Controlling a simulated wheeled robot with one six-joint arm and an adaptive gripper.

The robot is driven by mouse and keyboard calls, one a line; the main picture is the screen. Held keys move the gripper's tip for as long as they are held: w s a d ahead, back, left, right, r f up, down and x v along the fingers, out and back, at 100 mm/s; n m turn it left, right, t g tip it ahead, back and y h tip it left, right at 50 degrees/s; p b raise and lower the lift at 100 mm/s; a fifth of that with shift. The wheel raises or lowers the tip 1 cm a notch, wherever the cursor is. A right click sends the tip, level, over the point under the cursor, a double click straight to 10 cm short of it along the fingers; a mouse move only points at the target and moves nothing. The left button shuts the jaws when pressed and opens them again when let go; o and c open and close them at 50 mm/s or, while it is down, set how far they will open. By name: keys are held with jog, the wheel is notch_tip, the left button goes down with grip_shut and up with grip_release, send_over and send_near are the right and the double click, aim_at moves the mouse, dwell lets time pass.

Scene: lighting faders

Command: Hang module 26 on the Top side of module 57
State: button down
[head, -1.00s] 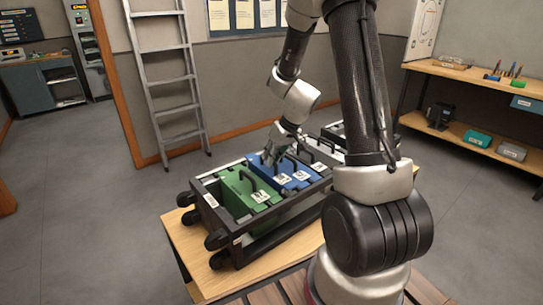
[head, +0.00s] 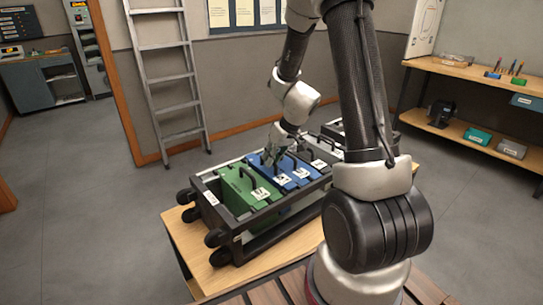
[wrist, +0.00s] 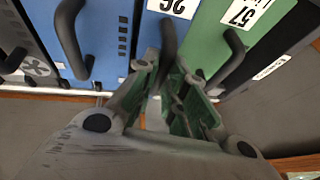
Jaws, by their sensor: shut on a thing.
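Module 26 is a blue module with a dark loop handle; its white label shows upside down in the wrist view (wrist: 173,8). In the head view module 26 (head: 262,170) stands in a black-framed rack, right of green module 57 (head: 240,188). Module 57 (wrist: 205,45) also shows in the wrist view, with its own handle and label, right of module 26. My gripper (wrist: 168,88) is shut on module 26's handle. In the head view my gripper (head: 273,152) hides part of the blue module. I cannot tell whether module 26 is raised.
The rack (head: 240,228) stands on a wooden table (head: 190,250). Another blue module (head: 292,165) and grey modules (head: 322,155) stand to the right of module 26. A ladder (head: 165,80) leans at the back wall. A shelf unit (head: 480,90) stands at the right.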

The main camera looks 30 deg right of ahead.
jog(key=shift+f, duration=0.6)
jog(key=c, duration=1.4)
grip_release()
jog(key=shift+f, duration=0.1)
jog(key=v, duration=0.6)
jog(key=w+a+v, duration=0.1)
jog(key=v, duration=0.5)
jog(key=w+r+v, duration=0.1)
jog(key=v, duration=0.5)
jog(key=shift+a+r, duration=0.3)
